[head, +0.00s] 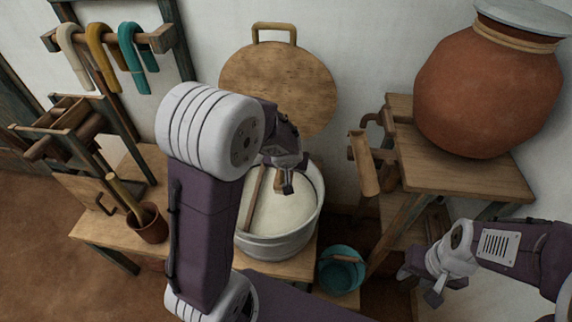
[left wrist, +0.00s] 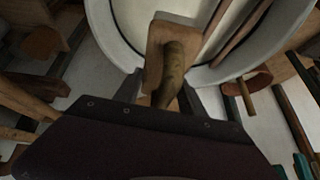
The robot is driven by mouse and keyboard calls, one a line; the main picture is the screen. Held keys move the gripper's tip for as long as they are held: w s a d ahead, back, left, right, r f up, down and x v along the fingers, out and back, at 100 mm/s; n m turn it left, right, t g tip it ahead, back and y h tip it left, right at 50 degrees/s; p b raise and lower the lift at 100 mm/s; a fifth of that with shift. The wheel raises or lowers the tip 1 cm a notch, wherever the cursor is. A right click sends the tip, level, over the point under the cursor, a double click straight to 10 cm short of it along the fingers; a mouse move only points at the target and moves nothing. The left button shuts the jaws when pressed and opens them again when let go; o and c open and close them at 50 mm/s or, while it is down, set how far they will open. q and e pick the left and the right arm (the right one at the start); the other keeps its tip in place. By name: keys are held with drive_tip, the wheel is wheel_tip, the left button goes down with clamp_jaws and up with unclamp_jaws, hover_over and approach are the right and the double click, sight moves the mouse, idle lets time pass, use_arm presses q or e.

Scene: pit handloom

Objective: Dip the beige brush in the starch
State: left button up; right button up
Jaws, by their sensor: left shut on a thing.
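The starch (head: 288,212) is an off-white mass in a round grey-white pot (head: 272,245) on the low wooden bench. My left gripper (head: 287,180) is over the pot, largely hidden behind my own arm in the head view. In the left wrist view it is shut on the handle of the beige brush (left wrist: 157,45), a wooden block with a rounded grip. The block shows over the pot's rim and opening. I cannot tell whether the brush touches the starch. My right gripper (head: 421,287) is empty, its fingers apart, at the lower right.
A stick (head: 256,190) leans in the pot. A brown cup (head: 148,226) with a wooden handle stands left, a teal bucket (head: 341,273) right. A round wooden board (head: 275,85) leans on the wall. A large clay jar (head: 488,90) stands on a wooden table (head: 465,180).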

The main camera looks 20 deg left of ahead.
use_arm(q)
wheel_tip(320, 180, down, 16)
drive_tip(key=b, duration=1.5)
drive_tip(key=shift+r+b, duration=0.2)
drive_tip(key=shift+b, duration=0.2)
wheel_tip(320, 180, up, 15)
drive_tip(key=p, duration=1.3)
drive_tip(key=shift+r, duration=0.1)
